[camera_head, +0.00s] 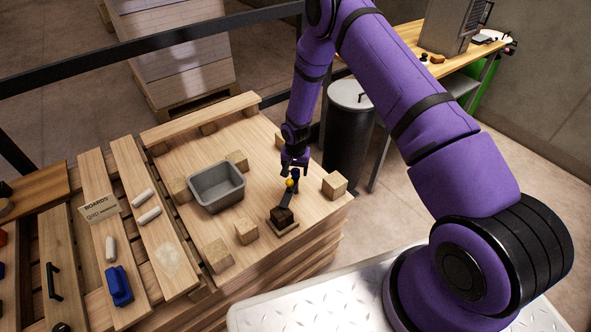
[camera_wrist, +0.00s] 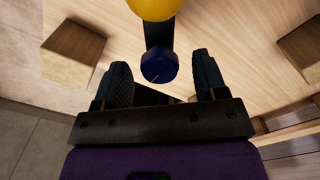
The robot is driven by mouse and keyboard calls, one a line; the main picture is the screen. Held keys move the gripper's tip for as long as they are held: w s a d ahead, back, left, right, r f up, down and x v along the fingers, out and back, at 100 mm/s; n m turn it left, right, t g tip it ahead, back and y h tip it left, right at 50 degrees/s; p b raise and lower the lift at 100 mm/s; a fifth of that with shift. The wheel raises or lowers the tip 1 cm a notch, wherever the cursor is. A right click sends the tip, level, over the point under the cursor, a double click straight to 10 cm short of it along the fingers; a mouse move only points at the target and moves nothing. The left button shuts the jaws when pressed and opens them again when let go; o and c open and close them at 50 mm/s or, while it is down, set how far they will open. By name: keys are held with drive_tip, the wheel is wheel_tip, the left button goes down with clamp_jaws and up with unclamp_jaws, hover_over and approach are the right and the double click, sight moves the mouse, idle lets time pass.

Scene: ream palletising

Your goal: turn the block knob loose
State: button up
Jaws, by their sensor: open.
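The blue knob (camera_wrist: 160,65) shows in the wrist view between the tips of my open gripper (camera_wrist: 161,75), with a gap on each side. It has a pale mark on its face. A dark arm runs behind it, and a yellow ball (camera_wrist: 152,6) is at the top edge. In the head view, my gripper (camera_head: 294,165) is over the wooden deck at the small dark blue knob (camera_head: 295,174). The yellow ball (camera_head: 290,183) is just below it. A dark block (camera_head: 282,214) on a small wooden base is at the arm's lower end. Contact with the knob cannot be told.
A grey bin (camera_head: 217,187) sits left of my gripper on the deck (camera_head: 262,175). Wooden blocks surround it, including one to the right (camera_head: 334,185). A blue object (camera_head: 118,286) and white rolls lie on boards at left. A dark trash can (camera_head: 348,130) stands behind.

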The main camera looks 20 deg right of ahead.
drive_tip(key=shift+f, duration=0.1)
drive_tip(key=c, duration=0.9)
drive_tip(key=shift+c, duration=0.2)
drive_tip(key=shift+n, duration=0.4)
drive_tip(key=n, duration=0.3)
drive_tip(key=shift+n, duration=0.4)
drive_tip(key=n, duration=0.4)
drive_tip(key=shift+n, duration=0.3)
drive_tip(key=n, duration=0.8)
drive_tip(key=shift+n, duration=0.3)
